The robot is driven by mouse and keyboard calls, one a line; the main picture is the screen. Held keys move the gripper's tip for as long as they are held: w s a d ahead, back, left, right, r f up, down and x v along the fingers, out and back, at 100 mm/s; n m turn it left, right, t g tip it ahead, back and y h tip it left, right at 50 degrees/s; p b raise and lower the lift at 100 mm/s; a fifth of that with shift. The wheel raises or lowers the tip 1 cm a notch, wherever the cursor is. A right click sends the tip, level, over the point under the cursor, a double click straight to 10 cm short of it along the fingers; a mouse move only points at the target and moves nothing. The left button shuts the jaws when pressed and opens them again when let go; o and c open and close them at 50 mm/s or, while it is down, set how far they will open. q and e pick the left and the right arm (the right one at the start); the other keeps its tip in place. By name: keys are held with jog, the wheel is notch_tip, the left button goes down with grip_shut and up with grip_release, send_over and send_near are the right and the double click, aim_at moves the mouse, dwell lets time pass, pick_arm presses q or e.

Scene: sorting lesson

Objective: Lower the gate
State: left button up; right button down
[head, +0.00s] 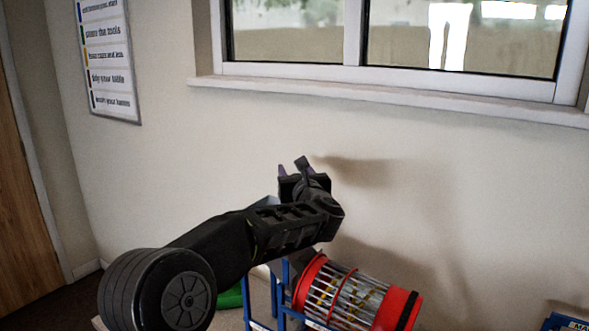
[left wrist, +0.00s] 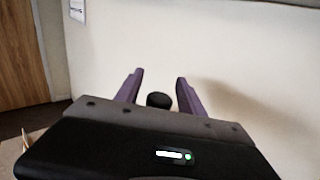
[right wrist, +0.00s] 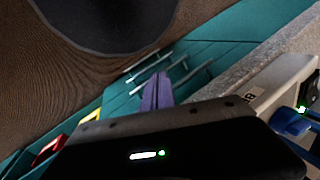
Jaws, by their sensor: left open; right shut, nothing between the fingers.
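My left gripper (head: 292,170) is raised in front of the pale wall, above the sorting drum (head: 397,305) in the head view. In the left wrist view its two purple fingers (left wrist: 160,88) stand apart. A round black knob (left wrist: 159,100) shows in the gap between them; I cannot tell whether it touches either finger. The drum has red ends and a barred cage with small pieces inside, on a blue frame (head: 277,300). I cannot make out the gate itself; my arm covers part of the frame. My right gripper (right wrist: 158,92) is shut and empty, seen only in the right wrist view.
A window sill (head: 390,98) runs along the wall above. A green object (head: 230,298) lies behind my left arm. A blue item (head: 568,322) is at the lower right. Teal drawers (right wrist: 215,62) with bar handles lie beyond my right gripper, beside a grey worktop edge (right wrist: 262,62).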

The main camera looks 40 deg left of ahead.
pick_arm(q)
jog(key=shift+c, duration=0.3)
grip_shut()
dwell(1.1)
